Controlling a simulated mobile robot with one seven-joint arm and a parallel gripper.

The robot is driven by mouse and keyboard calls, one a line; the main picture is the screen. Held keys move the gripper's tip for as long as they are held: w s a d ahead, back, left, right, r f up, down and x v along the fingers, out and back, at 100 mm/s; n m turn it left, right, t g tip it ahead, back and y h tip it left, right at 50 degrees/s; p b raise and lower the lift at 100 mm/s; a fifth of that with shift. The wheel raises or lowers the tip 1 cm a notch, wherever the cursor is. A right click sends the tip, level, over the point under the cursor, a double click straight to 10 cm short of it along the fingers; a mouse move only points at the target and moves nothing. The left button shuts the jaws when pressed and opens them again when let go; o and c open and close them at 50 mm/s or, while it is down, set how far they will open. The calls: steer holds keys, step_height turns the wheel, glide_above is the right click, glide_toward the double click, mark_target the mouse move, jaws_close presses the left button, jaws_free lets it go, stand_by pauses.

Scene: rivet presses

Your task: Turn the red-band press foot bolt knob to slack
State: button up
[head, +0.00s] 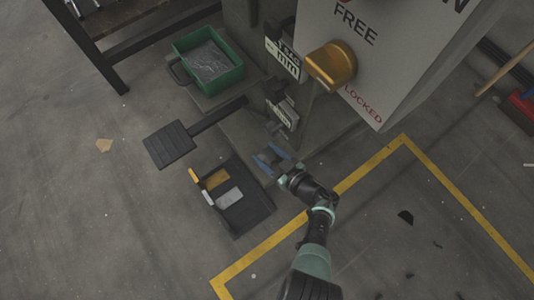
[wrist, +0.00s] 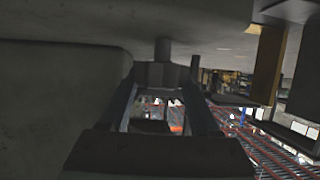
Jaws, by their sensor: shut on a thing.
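The press (head: 312,125) stands at the upper middle of the head view, with a brass knob (head: 332,65) on its pale panel marked FREE and LOCKED. My gripper (head: 272,158) is low at the press foot, its blue-edged fingers on either side of a small dark part. In the wrist view my gripper (wrist: 163,78) is shut on a dark block-like knob (wrist: 165,73) below a short round stem (wrist: 162,48). I take this for the foot bolt knob. Its turn marking is not visible. A red band cannot be made out clearly on the press.
A green bin (head: 237,73) stands behind left. A black pedal plate (head: 169,145) and a dark tray (head: 247,212) with yellow and grey pieces lie left of my arm. A yellow floor line (head: 370,168) runs around the press.

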steer(key=shift+n+g+y, duration=0.3)
steer(key=shift+n+g, duration=0.1)
steer(key=o, duration=1.4)
steer(key=shift+c, duration=0.2)
steer(key=p+v, duration=0.6)
steer(key=v, duration=0.7)
steer(key=shift+p, duration=0.3)
